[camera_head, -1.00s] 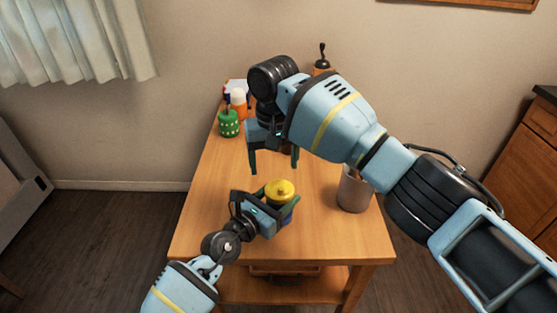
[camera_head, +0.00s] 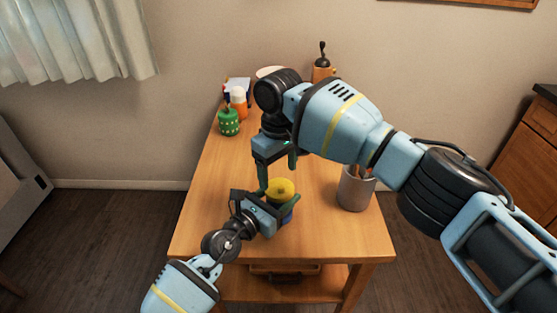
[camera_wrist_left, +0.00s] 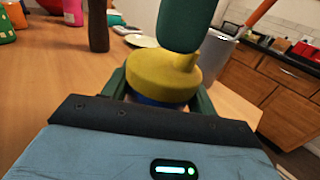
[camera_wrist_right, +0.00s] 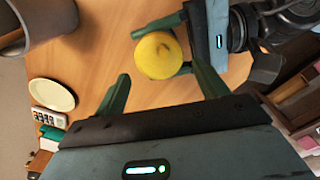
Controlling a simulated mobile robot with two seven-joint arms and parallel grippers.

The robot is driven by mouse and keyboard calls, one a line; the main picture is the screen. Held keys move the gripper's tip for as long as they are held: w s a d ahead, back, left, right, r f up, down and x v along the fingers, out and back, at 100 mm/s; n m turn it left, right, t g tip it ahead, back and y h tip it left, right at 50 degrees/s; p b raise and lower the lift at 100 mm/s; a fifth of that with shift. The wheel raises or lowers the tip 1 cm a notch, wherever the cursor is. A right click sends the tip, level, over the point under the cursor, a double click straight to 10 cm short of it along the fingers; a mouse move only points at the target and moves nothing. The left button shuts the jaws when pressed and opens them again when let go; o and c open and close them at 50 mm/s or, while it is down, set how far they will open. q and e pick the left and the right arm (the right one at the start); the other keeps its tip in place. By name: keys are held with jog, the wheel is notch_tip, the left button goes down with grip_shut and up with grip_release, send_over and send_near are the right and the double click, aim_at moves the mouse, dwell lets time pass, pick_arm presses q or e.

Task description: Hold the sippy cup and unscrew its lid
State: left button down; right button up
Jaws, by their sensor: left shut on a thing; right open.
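The sippy cup has a yellow lid (camera_head: 281,189) with a small spout and a blue body (camera_head: 287,218). It stands upright near the front of the wooden table. My left gripper (camera_head: 273,206) is shut on the cup's body from the left, just below the lid. In the left wrist view the lid (camera_wrist_left: 165,73) sits between its green fingers, a little blue showing beneath. My right gripper (camera_head: 278,168) is open, pointing down just above and behind the lid. In the right wrist view the lid (camera_wrist_right: 157,56) shows beyond its spread fingers. One right finger covers part of the lid in the left wrist view.
A grey utensil holder (camera_head: 354,190) stands to the right of the cup. A green pot (camera_head: 228,123), an orange and white bottle (camera_head: 238,103) and a mill (camera_head: 322,66) stand at the back. The table's front left is clear.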

aim_at(277, 187)
jog(key=shift+f, duration=2.65)
jog(key=c, duration=0.8)
jog(key=n, duration=0.6)
jog(key=shift+s+a+n, duration=0.1)
jog(key=shift+s+n, duration=0.05)
jog(key=shift+n, duration=0.25)
jog(key=o, duration=1.1)
